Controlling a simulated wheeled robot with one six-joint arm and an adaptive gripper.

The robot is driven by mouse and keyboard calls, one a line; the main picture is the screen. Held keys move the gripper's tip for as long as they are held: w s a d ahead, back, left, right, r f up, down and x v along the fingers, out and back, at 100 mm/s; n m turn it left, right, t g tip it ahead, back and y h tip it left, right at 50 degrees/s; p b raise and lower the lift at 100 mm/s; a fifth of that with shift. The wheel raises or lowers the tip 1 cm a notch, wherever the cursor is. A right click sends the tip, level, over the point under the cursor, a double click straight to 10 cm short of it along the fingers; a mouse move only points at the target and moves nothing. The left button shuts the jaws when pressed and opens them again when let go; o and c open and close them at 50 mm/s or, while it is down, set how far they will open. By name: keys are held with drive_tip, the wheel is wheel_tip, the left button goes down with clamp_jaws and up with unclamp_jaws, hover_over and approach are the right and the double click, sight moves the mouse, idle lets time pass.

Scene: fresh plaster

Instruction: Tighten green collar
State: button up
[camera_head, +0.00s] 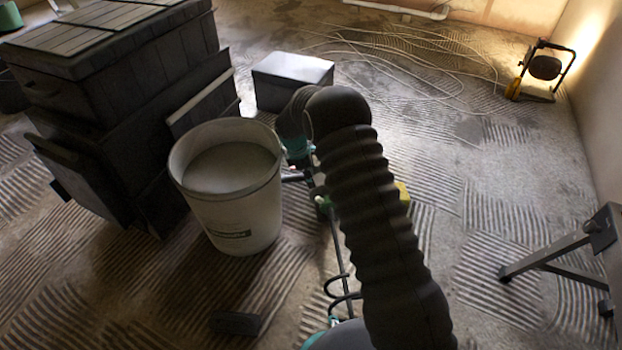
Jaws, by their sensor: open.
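A mixing tool lies on the floor, mostly hidden behind my ribbed arm. Its thin shaft (338,252) runs toward me and ends in a dark spiral paddle (345,297). A yellow part (403,193) shows on the arm's right side. My gripper (298,176) is at the end of the bent arm, small, dark and partly covered by it. It is open, close to the collar; I cannot tell whether they touch.
A white bucket (235,215) with grey contents stands close on the left. Dark stacked cases (110,110) are behind it, and a pale-topped box (290,72) is farther back. A work lamp (543,67), loose cable and metal stand (555,255) are right. Ridged floor is free right of centre.

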sight(325, 199)
drive_tip(key=shift+d+f, duration=0.1)
drive_tip(key=shift+d, duration=0.05)
drive_tip(key=c, duration=0.5)
drive_tip(key=d+m+g+y, duration=0.1)
drive_tip(key=d+m, duration=0.1)
drive_tip(key=m, duration=0.1)
drive_tip(key=d+f+m+g+y+p, duration=0.1)
drive_tip(key=d+m+y, duration=0.1)
drive_tip(key=d+m, duration=0.1)
drive_tip(key=s+d+f+m+g+y, duration=0.1)
drive_tip(key=d+m+y, duration=0.1)
drive_tip(key=d+m, duration=0.1)
drive_tip(key=shift+s+d+f+g, duration=0.1)
drive_tip(key=shift+d+f+g, duration=0.1)
drive_tip(key=shift+g, duration=0.1)
clamp_jaws()
drive_tip(key=w+d+r+m+t+y+p, duration=0.2)
drive_tip(key=w+d+m+y, duration=0.2)
drive_tip(key=d+m+y, duration=0.4)
drive_tip(key=shift+m+h, duration=0.5)
drive_tip(key=x, duration=1.4)
drive_tip(key=shift+s+a+r, duration=0.1)
drive_tip(key=shift+a+r, duration=0.05)
drive_tip(key=shift+a, duration=0.5)
